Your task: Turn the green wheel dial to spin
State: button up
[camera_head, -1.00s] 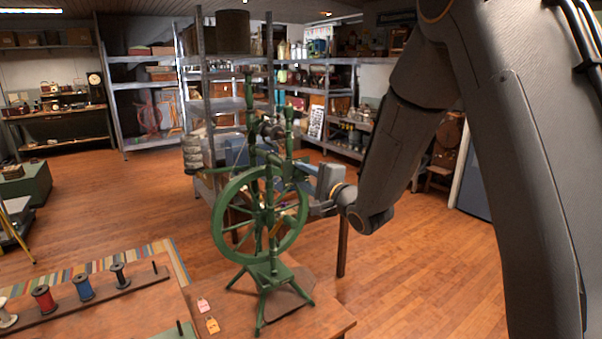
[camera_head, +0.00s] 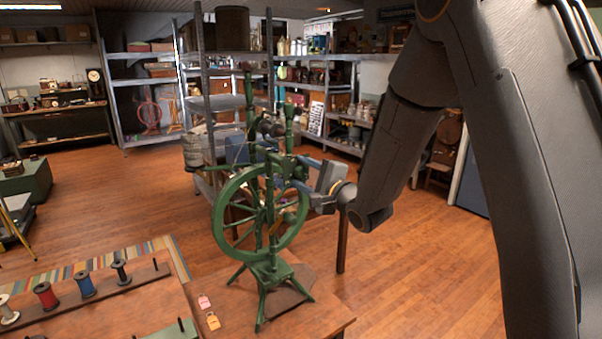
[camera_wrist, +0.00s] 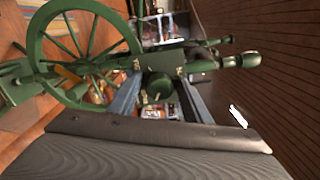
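A green spinning wheel stands upright on the wooden table. Its large spoked wheel dial (camera_head: 219,222) faces me; the rim and spokes also show at the upper left of the wrist view (camera_wrist: 40,48). My gripper (camera_head: 300,174) is at the wheel's right side, near the frame posts. In the wrist view, the two fingers of my gripper (camera_wrist: 160,92) are spread apart. A round green knob-like part (camera_wrist: 158,84) shows between them, with gaps on both sides. I cannot tell whether either finger touches it.
Metal shelves (camera_head: 150,85) stand behind. The wooden floor at right is open.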

jog(key=shift+s, duration=0.1)
jog(key=b+v, duration=0.3)
jog(key=v, duration=0.4)
jog(key=shift+s+d, duration=0.2)
jog(key=shift+s, duration=0.05)
jog(key=s+d+f+n+g+h+b, duration=0.2)
jog(key=s+d+f+n+g+h, duration=0.15)
jog(key=d+f, duration=0.4)
jog(key=s+d+f+n+g+h+b, duration=0.25)
jog(key=d+f+n+h, duration=0.2)
jog(key=f, duration=0.55)
jog(key=s+d+f+n+g+h+b, duration=0.1)
jog(key=s+f+n+g, duration=0.2)
jog(key=s, duration=0.6)
jog(key=s+d+f+n+g+h+b, duration=0.1)
jog(key=s+f+n+g, duration=0.2)
jog(key=s, duration=0.7)
jog(key=shift+d+f+n+g+b, duration=0.3)
jog(key=shift+f+g+b, duration=0.05)
jog(key=shift+f+g, duration=0.45)
